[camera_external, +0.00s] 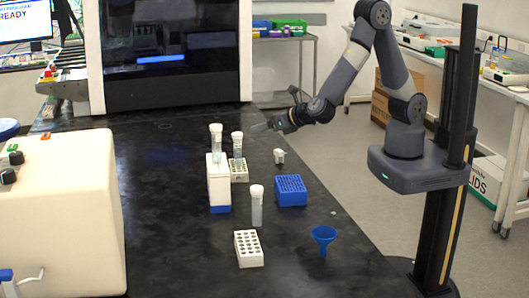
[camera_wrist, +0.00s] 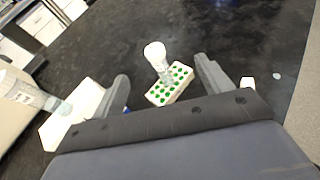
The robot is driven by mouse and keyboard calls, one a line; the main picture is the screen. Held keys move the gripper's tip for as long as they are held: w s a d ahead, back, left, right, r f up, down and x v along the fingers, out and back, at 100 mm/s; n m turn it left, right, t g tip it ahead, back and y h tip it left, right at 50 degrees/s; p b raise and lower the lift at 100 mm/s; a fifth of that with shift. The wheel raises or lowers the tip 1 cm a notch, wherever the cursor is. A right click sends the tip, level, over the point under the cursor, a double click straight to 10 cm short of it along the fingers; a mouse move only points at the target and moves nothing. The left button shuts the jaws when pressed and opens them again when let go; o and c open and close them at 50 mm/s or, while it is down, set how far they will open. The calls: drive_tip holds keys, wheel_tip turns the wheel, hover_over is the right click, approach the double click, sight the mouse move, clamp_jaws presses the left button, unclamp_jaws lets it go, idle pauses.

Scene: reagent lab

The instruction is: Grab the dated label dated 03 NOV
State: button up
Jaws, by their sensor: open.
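No label with a readable "03 NOV" date shows in either view; any writing is too small to make out. My gripper (camera_external: 262,127) is above the black bench, behind the tubes and to their right in the external view. In the wrist view its two fingers (camera_wrist: 162,68) are spread apart with nothing held. Between and beyond them a white-capped tube (camera_wrist: 155,52) stands in a white rack with green-looking holes (camera_wrist: 184,90). The same tube (camera_external: 237,146) and rack (camera_external: 240,177) show in the external view. A small white piece (camera_external: 279,157) lies to their right; its kind is unclear.
Another capped tube (camera_external: 216,137) stands at a white box with a blue base (camera_external: 219,185). A third tube (camera_external: 257,207) stands near a white rack (camera_external: 249,250). A blue rack (camera_external: 291,190) and a blue funnel (camera_external: 323,235) are at right. The bench's far part is clear.

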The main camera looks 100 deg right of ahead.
drive_tip(key=c, duration=0.3)
drive_tip(key=shift+c, duration=0.2)
